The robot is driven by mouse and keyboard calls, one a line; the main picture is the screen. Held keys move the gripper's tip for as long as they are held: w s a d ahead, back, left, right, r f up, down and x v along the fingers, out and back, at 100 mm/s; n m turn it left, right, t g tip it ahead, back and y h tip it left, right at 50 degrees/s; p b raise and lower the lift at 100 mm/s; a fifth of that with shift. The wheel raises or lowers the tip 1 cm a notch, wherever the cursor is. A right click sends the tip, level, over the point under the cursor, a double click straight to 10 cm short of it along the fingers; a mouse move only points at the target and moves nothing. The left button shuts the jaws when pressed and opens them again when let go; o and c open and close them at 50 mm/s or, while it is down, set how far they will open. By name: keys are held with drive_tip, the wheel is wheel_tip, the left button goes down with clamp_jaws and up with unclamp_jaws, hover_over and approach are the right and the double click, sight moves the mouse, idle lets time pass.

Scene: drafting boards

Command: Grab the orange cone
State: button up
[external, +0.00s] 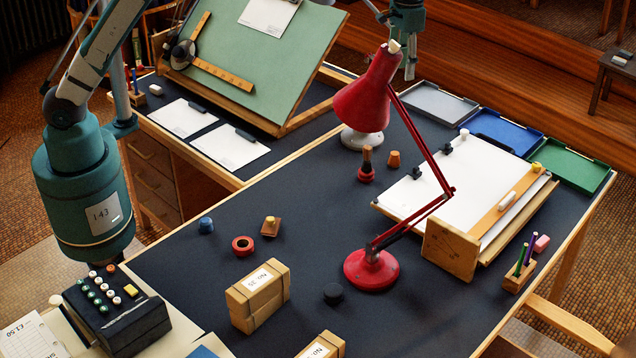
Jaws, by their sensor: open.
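The orange cone (393,159) is a small, blunt-topped, tapered piece standing upright on the dark desk top, just right of the red lamp's shade. It is partly in shadow but fully visible. My gripper (409,72) hangs at the top of the external view, pointing down, above and beyond the lamp head in the picture. Its jaws are open, with nothing seen between them. The lamp head covers part of its left side. The gripper is apart from the cone, which sits below it in the picture.
The red lamp (372,269) stands close by, its shade and slanting arm near the cone. A red-based stamp (366,172) stands just left of the cone. A drawing board (385,209) with paper lies to the right. Grey, blue and green trays (440,104) line the back edge.

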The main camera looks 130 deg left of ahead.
hover_over(397, 153)
wheel_tip(397, 153, down, 25)
drive_tip(key=shift+s+f, duration=0.15)
drive_tip(key=shift+f, duration=0.05)
drive_tip(key=shift+f, duration=1.25)
drive_tip(key=shift+f, duration=0.1)
drive_tip(key=shift+f+b, duration=0.55)
drive_tip(key=shift+f, duration=1.95)
drive_tip(key=c, duration=0.9)
